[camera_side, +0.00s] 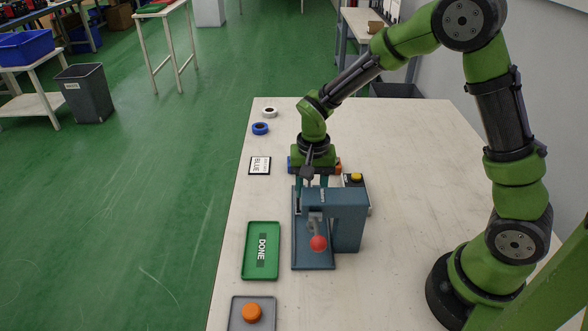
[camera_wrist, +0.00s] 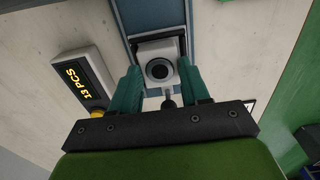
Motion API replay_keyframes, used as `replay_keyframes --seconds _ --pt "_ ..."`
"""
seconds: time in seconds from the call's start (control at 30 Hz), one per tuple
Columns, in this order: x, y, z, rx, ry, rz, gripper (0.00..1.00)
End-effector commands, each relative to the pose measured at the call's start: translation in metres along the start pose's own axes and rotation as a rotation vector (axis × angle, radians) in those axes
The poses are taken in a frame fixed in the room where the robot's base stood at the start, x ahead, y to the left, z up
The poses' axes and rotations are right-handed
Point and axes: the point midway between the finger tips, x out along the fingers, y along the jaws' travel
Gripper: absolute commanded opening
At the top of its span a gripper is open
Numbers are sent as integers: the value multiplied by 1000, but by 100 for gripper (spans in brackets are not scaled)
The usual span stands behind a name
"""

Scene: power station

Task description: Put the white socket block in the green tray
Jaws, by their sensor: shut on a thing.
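The white socket block (camera_wrist: 158,70), with a dark round hole, sits between my two teal fingers in the wrist view. My gripper (camera_side: 312,186) is shut on it at the back end of the blue-grey press (camera_side: 347,222). In the side view the block is mostly hidden by my fingers and the press. I cannot tell whether it touches the press base. The green tray (camera_side: 260,271), marked DONE, lies flat and empty left of the press, nearer the camera than my gripper.
The press has a red-knobbed lever (camera_side: 318,243) at its front. A counter box reading 13 PCS (camera_wrist: 84,79) stands beside it. A grey tray (camera_side: 240,317) with an orange round piece is nearest the camera. A glue card (camera_side: 260,166) and tape rolls (camera_side: 260,128) lie along the left edge.

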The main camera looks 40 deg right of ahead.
Motion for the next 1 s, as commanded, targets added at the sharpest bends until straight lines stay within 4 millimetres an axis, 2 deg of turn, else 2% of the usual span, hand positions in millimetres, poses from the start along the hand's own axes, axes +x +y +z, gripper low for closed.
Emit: replay_keyframes --seconds 0.4,0.57,0.87,1.0 --pt "-76 -1 -1 -1 5 -5 15" --pt "-98 -1 -1 -2 4 -4 15" --pt "-152 -1 0 -1 5 -5 15" --pt "-148 -25 21 -8 1 -1 15"
